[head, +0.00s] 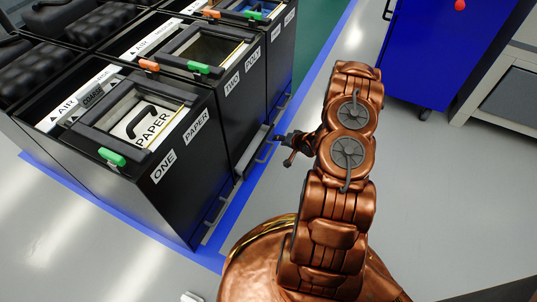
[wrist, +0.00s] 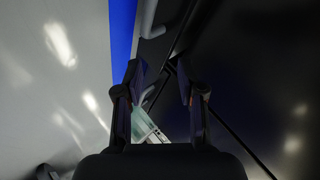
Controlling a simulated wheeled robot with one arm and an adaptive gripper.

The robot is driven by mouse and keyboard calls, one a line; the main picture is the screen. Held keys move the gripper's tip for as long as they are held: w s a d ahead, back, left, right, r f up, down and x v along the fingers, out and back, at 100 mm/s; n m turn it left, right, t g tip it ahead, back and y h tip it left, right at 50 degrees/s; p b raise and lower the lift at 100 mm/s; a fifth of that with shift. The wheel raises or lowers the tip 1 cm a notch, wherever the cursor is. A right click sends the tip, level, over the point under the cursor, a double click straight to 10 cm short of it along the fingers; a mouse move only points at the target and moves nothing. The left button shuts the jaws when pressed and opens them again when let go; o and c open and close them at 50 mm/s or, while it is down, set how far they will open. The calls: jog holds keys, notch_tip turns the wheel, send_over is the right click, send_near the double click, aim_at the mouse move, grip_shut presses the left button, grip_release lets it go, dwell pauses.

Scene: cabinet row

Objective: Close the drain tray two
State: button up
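A pale greenish-white piece (wrist: 148,124), perhaps part of a tray, shows between and beyond the fingers. The lower part is hidden by my gripper.
The black cabinet marked ONE PAPER (head: 185,180) stands nearer, with bar handles low on its front. A third cabinet (head: 283,45) stands farther back. A blue cart (head: 440,50) is at the upper right.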

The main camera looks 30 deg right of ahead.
aim_at(268, 153)
jog(key=s+a+f+m+t+y+b, duration=0.1)
jog(key=s+a+f+m+t, duration=0.3)
jog(key=s+f+m+t, duration=0.15)
jog(key=shift+b+x, duration=1.6)
jog(key=shift+x, duration=2.25)
jog(key=shift+a+f, duration=0.1)
grip_shut()
